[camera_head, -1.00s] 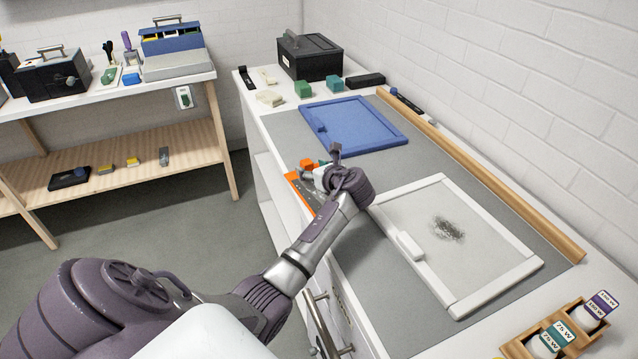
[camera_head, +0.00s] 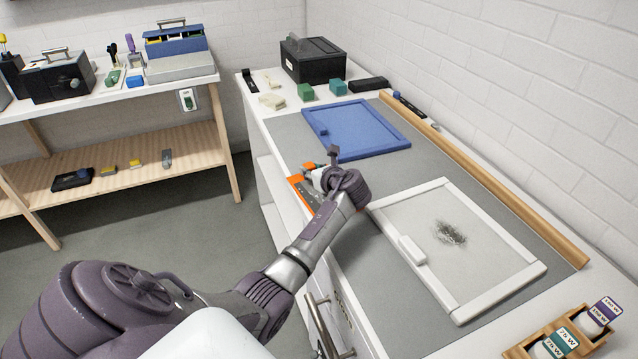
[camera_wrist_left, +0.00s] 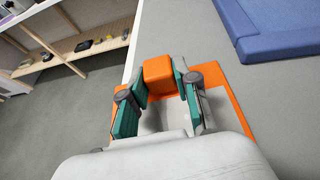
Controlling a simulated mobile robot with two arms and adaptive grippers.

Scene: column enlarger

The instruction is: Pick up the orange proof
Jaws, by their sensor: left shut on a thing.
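The orange proof (camera_head: 298,187) lies at the left edge of the grey-topped counter, largely hidden behind my left gripper (camera_head: 318,172) in the head view. In the left wrist view the proof shows as a flat orange border (camera_wrist_left: 238,112) around a grey middle, with a raised orange block (camera_wrist_left: 158,72) on it. The teal-padded fingers of my left gripper (camera_wrist_left: 160,88) are on both sides of this block and shut on it. The proof looks flat on the counter; I cannot tell whether any of it is lifted. My right gripper is not in view.
A blue framed panel (camera_head: 385,140) lies behind the proof. A white frame (camera_head: 497,223) with a dark smudge lies to the right. A wooden rail (camera_head: 480,178) runs along the wall side. A black box (camera_head: 313,60) stands at the back. Floor is open left of the counter.

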